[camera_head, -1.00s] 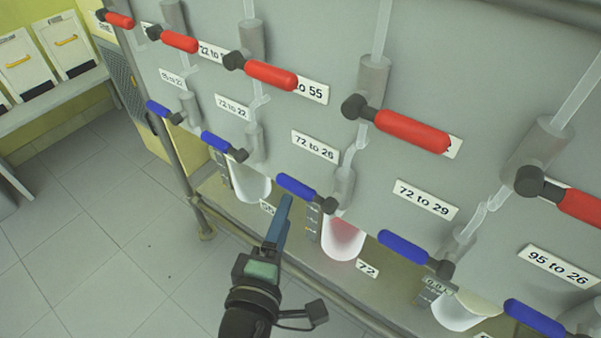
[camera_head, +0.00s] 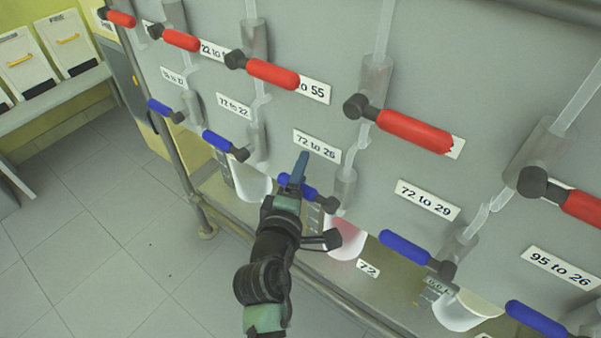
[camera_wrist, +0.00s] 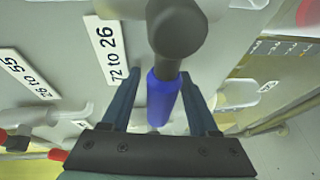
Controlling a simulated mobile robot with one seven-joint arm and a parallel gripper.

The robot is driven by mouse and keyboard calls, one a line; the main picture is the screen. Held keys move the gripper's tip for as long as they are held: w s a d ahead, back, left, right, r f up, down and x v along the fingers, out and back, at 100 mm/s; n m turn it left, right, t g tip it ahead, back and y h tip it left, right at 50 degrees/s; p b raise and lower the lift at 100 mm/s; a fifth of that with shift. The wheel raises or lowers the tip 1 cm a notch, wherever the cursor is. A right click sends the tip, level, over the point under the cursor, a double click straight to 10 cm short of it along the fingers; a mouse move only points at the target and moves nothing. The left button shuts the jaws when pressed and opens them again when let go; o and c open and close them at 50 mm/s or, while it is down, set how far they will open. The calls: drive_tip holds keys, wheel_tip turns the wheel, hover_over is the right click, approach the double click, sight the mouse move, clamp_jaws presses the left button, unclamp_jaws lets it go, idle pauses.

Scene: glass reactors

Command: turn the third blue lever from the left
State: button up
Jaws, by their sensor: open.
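The third blue lever from the left (camera_head: 312,190) sits on the grey panel below the "72 to 26" label (camera_head: 317,146). Its dark pivot is at its right end, and the blue handle points up and left. My gripper (camera_head: 300,168) is at this handle and hides part of it. In the wrist view the blue handle (camera_wrist: 163,98) lies between the two open fingers of my gripper (camera_wrist: 160,100), with the dark pivot beyond the fingertips. A small gap shows on each side of the handle, and I cannot tell whether a finger touches it.
Other blue levers (camera_head: 217,141) (camera_head: 404,246) stand on both sides. A row of red levers (camera_head: 272,73) runs above. A glass vessel with pink contents (camera_head: 345,240) hangs below right of my gripper. Open floor (camera_head: 100,240) lies at the left.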

clamp_jaws()
idle(1.3)
